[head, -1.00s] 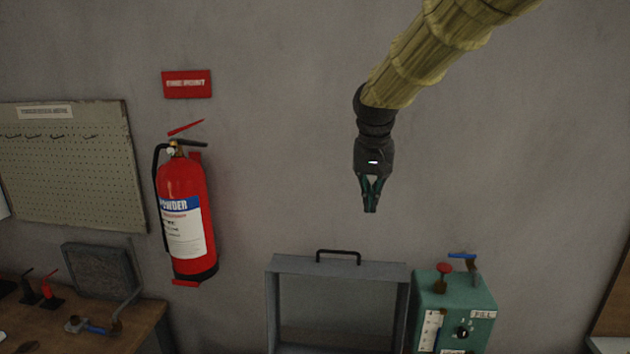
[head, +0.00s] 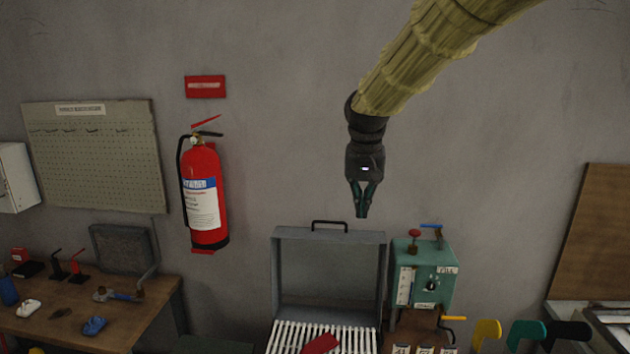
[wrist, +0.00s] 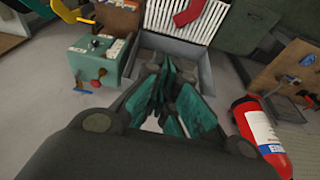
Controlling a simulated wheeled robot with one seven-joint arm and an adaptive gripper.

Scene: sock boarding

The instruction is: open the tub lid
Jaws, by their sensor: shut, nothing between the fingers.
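A grey tub shows at the bottom middle of the head view, with white slats (head: 300,338) and a red piece (head: 320,343) on them. A grey framed panel (head: 330,238) with a black handle (head: 329,223) on its top edge stands upright behind the slats; it looks like the lid, raised. My gripper (head: 362,214) points down, shut and empty, close to the panel's top edge in the picture and right of the handle. I see no contact. In the wrist view my gripper (wrist: 165,105) partly covers the tub (wrist: 172,46).
A green box (head: 425,272) with levers stands right of the panel. A red fire extinguisher (head: 205,195) hangs on the wall to the left, beside a pegboard (head: 95,155). A wooden bench (head: 120,318) holds small items at lower left. Coloured paddle shapes (head: 527,334) stand at lower right.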

